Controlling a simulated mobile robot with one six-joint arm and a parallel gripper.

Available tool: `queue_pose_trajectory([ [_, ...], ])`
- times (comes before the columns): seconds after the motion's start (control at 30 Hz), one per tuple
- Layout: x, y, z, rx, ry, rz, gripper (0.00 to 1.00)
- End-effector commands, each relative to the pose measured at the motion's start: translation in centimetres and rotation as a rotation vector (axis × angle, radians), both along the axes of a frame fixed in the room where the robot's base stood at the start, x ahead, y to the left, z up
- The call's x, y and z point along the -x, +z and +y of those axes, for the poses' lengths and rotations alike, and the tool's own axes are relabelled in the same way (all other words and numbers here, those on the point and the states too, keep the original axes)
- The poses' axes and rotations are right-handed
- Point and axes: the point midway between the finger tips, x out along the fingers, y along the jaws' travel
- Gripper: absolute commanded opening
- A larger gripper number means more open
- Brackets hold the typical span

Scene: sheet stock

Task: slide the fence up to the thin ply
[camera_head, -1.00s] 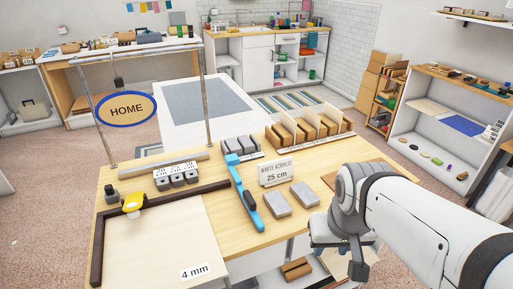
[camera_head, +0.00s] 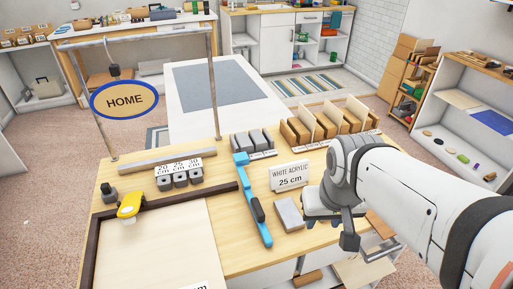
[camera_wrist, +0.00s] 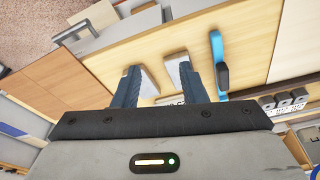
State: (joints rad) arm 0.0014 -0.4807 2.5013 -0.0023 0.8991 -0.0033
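A pale thin sheet (camera_head: 155,245) lies at the front left of the table, its label cut off at the lower edge. A dark L-shaped edge strip (camera_head: 165,203) runs along its back and left sides. A blue bar with a dark grip (camera_head: 252,205) lies just right of the sheet, apart from it; it also shows in the wrist view (camera_wrist: 218,62). I cannot tell for certain which of these is the fence. My gripper (camera_head: 330,230) is right of the bar, above the table's right part. In the wrist view its fingers (camera_wrist: 158,68) are apart, with nothing clearly held.
A grey block (camera_head: 289,214) and a "WHITE ACRYLIC 25 cm" card (camera_head: 290,177) stand between bar and gripper. A yellow tool (camera_head: 129,205) sits at the strip's corner. Grey blocks marked with lengths (camera_head: 180,180) and a wooden rack (camera_head: 330,125) line the back.

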Motion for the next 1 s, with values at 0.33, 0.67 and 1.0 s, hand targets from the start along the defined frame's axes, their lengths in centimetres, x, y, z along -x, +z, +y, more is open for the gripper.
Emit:
queue_pose_trajectory([
  [0.33,-4.2,0.7,3.2,-0.171,-0.342,0.139,0.67],
  [0.67,-11.4,-1.4,7.8,-0.365,-1.007,0.424,0.85],
  [1.0,-13.5,-3.8,9.6,-0.396,-1.251,0.529,0.85],
])
